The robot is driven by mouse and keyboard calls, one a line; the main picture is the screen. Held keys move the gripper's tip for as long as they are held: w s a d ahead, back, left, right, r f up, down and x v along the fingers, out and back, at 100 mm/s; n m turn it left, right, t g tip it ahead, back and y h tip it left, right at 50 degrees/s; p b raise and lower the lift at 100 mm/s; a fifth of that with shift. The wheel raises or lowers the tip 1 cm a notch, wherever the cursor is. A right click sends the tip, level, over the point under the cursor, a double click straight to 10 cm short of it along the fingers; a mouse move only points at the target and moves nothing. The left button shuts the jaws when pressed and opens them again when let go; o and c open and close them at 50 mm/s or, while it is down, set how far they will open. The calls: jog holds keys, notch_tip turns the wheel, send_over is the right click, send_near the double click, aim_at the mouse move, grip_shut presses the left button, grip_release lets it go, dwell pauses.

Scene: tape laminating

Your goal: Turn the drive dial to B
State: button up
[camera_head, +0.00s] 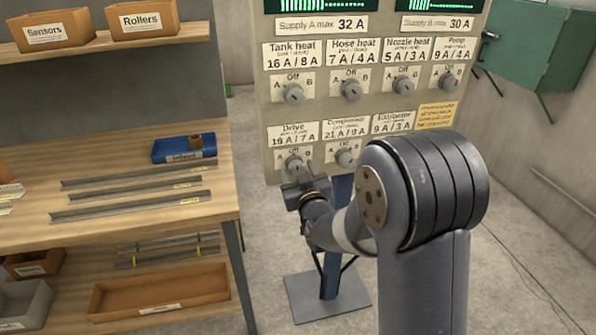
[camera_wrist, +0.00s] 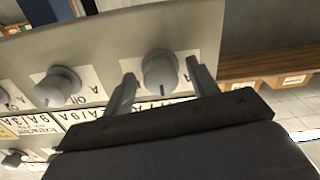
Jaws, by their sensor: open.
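The Drive dial (camera_head: 294,164) is a grey round knob at the lower left of the beige panel, below its "Drive 19 A / 7 A" label (camera_head: 293,132). My gripper (camera_head: 303,180) is at the panel there, partly over the area just below the dial. In the wrist view the same dial (camera_wrist: 160,68) sits between the two open fingers of my gripper (camera_wrist: 161,74), with one finger at each side. A gap shows beside the knob, and I cannot tell whether either finger touches it. A dark mark on the knob faces the label side. The fingers partly hide the plate's letters.
The Compressor dial (camera_head: 345,157) is close on the right, and it shows in the wrist view (camera_wrist: 57,87). More dials (camera_head: 351,89) line the row above. A wooden shelf unit (camera_head: 120,225) with metal rails and a blue bin (camera_head: 184,148) stands to the left.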

jog(key=shift+c, duration=0.3)
jog(key=c, duration=0.9)
jog(key=shift+c, duration=0.2)
jog(key=shift+f+m+b, duration=0.15)
jog(key=shift+m+b, duration=0.15)
jog(key=shift+b, duration=0.3)
jog(key=m+b, duration=0.5)
jog(key=b, duration=0.3)
jog(key=shift+f+m, duration=0.1)
jog(key=shift+m, duration=0.2)
jog(key=shift+a+r+m+b, duration=0.1)
jog(key=shift+r+m+b, duration=0.1)
jog(key=shift+m+b, duration=1.25)
jog(key=shift+r, duration=0.1)
